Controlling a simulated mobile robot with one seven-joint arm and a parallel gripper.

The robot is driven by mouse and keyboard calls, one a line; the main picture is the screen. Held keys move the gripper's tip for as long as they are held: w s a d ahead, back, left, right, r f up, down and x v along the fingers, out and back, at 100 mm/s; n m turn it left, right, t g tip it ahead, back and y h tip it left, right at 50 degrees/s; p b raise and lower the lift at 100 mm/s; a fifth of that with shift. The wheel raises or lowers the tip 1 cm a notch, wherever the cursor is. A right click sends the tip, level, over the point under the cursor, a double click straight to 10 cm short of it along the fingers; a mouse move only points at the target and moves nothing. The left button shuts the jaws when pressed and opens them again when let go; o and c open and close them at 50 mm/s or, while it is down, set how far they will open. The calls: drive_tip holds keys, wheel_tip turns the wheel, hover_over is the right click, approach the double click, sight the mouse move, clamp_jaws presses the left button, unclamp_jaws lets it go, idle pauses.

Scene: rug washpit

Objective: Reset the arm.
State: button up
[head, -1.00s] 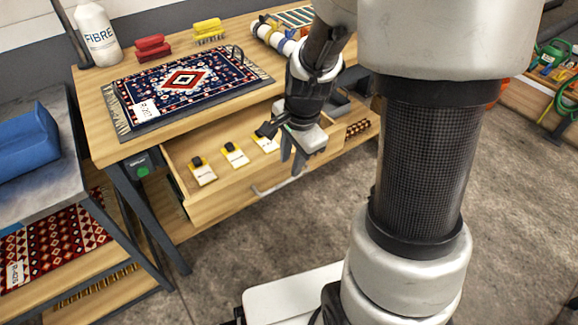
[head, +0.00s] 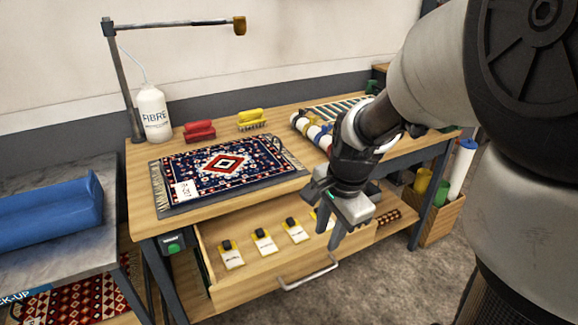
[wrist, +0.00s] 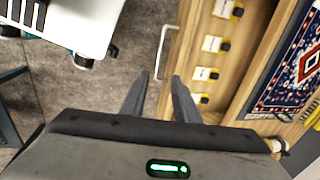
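My gripper (head: 332,238) hangs over the right part of the open drawer (head: 222,285) in the head view, with its fingers pointing down. In the wrist view, the fingers of my gripper (wrist: 160,88) are apart with nothing between them. They show near the drawer's metal handle (wrist: 166,70); that handle (head: 308,272) also shows in the head view. My arm reaches in from the right of the head view. The height of the fingertips above the drawer is hard to tell.
The drawer holds several yellow tags with black clips, including one tag (head: 232,258).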

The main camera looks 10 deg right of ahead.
drive_tip(key=s+a+r+n+t, duration=0.3)
drive_tip(key=s+r+n+t, duration=0.1)
drive_tip(key=s+r+n, duration=0.9)
wheel_tip(320, 180, up, 16)
drive_tip(key=n+p, duration=0.1)
drive_tip(key=p, duration=1.5)
drive_tip(key=shift+w+d+f+h, duration=0.15)
drive_tip(key=shift+d+f+h, duration=0.05)
drive_tip(key=shift+d+h, duration=0.1)
drive_tip(key=shift+a, duration=0.15)
